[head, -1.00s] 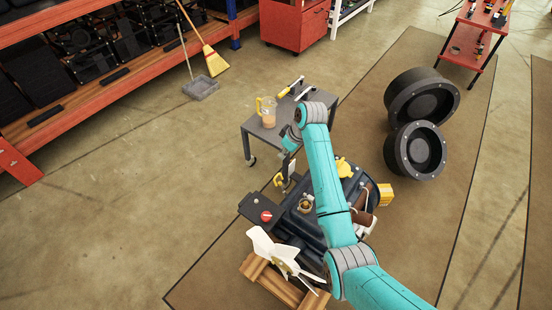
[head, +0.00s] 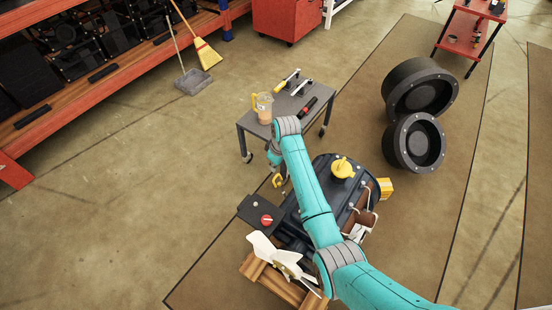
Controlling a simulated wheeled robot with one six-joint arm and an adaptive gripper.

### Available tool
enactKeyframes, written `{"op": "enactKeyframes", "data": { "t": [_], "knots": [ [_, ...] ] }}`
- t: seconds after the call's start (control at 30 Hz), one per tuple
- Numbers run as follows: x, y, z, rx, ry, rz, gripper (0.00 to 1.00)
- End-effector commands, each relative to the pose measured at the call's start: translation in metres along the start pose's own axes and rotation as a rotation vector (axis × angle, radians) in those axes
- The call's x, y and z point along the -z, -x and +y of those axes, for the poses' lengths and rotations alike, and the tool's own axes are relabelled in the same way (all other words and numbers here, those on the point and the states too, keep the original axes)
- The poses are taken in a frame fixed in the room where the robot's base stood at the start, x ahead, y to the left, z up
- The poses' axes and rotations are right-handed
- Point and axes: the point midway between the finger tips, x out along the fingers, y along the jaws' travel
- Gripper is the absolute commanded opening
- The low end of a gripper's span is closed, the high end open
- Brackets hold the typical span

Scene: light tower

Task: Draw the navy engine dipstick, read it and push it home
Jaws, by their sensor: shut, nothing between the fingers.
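The navy engine (head: 327,166) stands on wooden timbers in the lower middle of the head view. At its left rear edge a small yellow loop (head: 277,182) shows, apparently the dipstick's handle. The rest of the dipstick is too small or hidden to make out. My gripper (head: 284,172) hangs from the wrist just behind and above the loop, small and partly hidden by my arm. It is shut and empty. Whether it touches the loop cannot be told. My arm covers part of the engine's middle.
A white fan (head: 275,254) and a red knob (head: 267,219) are at the engine's front left. A yellow cap (head: 342,167) is on top. Behind stands a grey cart (head: 252,124) with a jug (head: 264,107) and tools. Black wheels (head: 414,144) stand right.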

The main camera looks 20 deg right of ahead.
Motion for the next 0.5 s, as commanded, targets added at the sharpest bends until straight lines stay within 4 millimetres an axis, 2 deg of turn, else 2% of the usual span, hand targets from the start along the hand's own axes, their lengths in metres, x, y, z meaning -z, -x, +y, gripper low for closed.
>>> {"op": "enactKeyframes", "data": {
  "t": [0.2, 0.5],
  "knots": [
    [-0.012, -0.024, -0.001, 0.001, -0.002, -0.001, 0.0],
    [-0.015, -0.031, -0.001, 0.0, -0.001, 0.0, 0.0]
  ]
}}
